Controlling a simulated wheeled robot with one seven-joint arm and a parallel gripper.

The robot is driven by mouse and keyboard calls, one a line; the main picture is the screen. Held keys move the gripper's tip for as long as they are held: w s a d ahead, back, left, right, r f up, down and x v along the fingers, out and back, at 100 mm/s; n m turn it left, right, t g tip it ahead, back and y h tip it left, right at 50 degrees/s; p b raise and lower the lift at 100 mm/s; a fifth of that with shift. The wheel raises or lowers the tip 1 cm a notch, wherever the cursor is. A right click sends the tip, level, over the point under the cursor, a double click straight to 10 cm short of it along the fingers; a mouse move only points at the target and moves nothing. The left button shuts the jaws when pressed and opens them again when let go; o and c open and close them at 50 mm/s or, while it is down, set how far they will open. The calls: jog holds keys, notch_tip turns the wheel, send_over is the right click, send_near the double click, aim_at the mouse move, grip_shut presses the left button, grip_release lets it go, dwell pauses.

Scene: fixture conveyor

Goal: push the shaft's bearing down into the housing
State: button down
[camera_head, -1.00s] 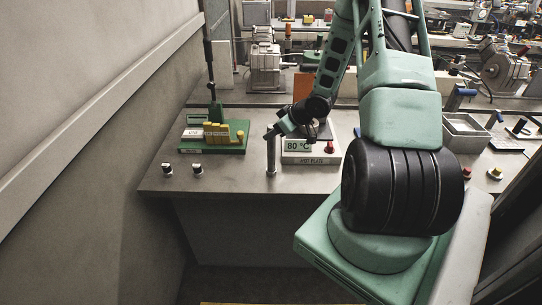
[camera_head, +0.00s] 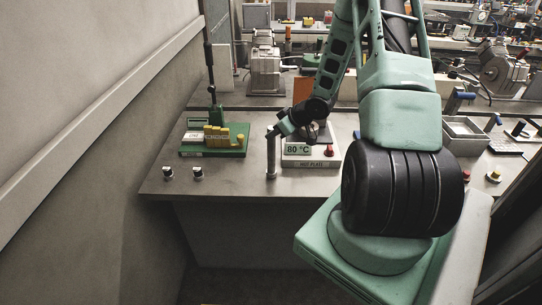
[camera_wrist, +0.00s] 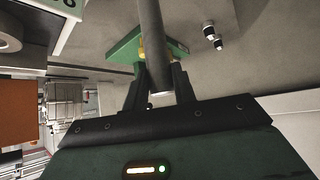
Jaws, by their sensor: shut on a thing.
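My gripper (camera_head: 276,131) is shut on a grey metal shaft (camera_head: 271,160), which it holds near the upper end, about upright, over the front part of the bench. In the wrist view the shaft (camera_wrist: 150,35) runs between my two dark fingers (camera_wrist: 160,88), with one end showing just at the fingers. I cannot make out a bearing on the shaft. The white hot plate (camera_head: 310,162), reading 80 °C, stands just right of the shaft. A grey round part (camera_wrist: 8,40) shows at its side in the wrist view; I cannot tell whether it is the housing.
A green fixture (camera_head: 236,152) with yellow blocks and an upright dark post stands at the left. Two small knobs (camera_head: 198,173) sit near the bench's front edge. A grey tray (camera_head: 465,134) lies at the right. The bench (camera_head: 235,186) is bare around the shaft's lower end.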

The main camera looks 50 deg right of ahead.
jog(key=shift+r+p, duration=1.45)
jog(key=shift+r, duration=0.15)
